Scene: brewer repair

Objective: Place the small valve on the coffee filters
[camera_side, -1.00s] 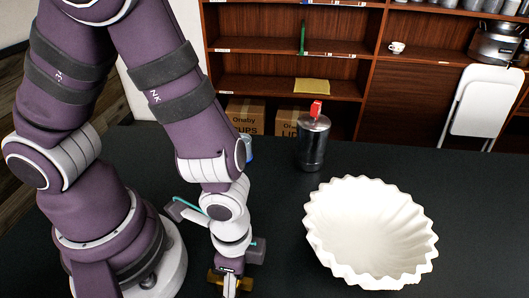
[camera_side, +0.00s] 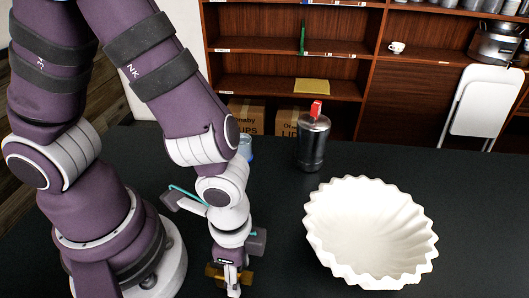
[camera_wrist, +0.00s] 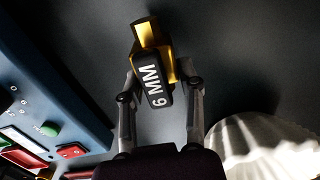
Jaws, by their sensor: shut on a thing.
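The small valve (camera_wrist: 150,40) is brass with a black block marked "6 MM". My gripper (camera_wrist: 161,95) is shut on it, with one finger on each side of the black block in the wrist view. In the side view the valve (camera_side: 215,271) is partly hidden by my gripper near the bottom edge, over the dark table. The coffee filters (camera_side: 370,232) form a white fluted bowl to the right of my gripper, apart from it. They also show at the lower right of the wrist view (camera_wrist: 265,145).
A metal canister with a red top (camera_side: 313,142) stands behind the filters. A blue item (camera_side: 246,148) is partly hidden behind my arm. A blue panel with buttons (camera_wrist: 60,85) lies at the left of the wrist view. The table between gripper and filters is clear.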

